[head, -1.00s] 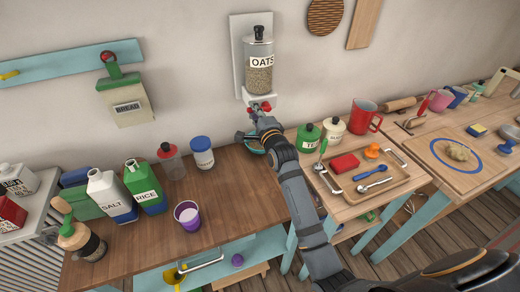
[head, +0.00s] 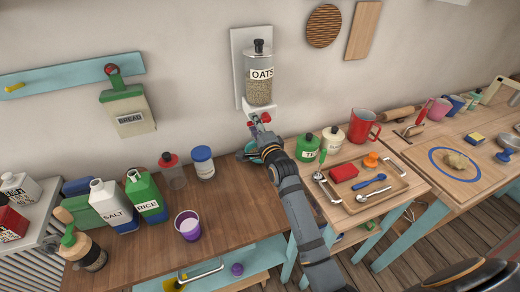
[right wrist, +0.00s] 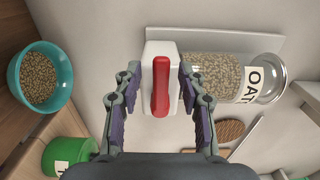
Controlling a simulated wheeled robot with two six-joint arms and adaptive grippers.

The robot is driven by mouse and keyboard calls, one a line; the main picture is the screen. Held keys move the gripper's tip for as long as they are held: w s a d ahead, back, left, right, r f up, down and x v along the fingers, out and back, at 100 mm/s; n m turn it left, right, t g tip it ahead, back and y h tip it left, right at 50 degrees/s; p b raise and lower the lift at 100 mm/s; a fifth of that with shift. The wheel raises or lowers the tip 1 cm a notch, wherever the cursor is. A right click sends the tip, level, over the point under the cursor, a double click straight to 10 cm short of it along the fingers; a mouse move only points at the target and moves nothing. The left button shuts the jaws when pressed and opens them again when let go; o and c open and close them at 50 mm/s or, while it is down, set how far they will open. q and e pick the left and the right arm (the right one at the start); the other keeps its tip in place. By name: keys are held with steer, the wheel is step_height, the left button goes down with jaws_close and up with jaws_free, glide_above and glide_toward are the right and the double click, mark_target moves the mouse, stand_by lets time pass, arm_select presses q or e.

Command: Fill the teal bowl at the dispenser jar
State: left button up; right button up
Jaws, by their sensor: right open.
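The dispenser jar (head: 259,78), clear and labelled OATS, hangs on a white wall plate with grain inside. It also shows on its side in the right wrist view (right wrist: 215,75). Its white outlet carries a red lever (right wrist: 161,87). My right gripper (right wrist: 160,75) is open, with one finger on each side of the outlet and lever. The right gripper (head: 259,121) partly covers the outlet in the head view. The teal bowl (right wrist: 68,75) stands on the wooden counter below the outlet, with grain in it. In the head view, my arm hides much of the bowl (head: 243,154).
A green canister (head: 307,147) and a tray (head: 385,196) with utensils stand right of the bowl. A blue-lidded jar (head: 203,162), a purple cup (head: 188,226) and the rice carton (head: 146,200) stand to the left. The counter's middle is clear.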

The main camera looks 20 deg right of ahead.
steer(key=shift+s+p, duration=0.3)
steer(key=shift+s, duration=0.35)
steer(key=s+p, duration=0.3)
steer(key=s, duration=0.3)
steer(key=shift+d, duration=0.15)
stand_by(0.4)
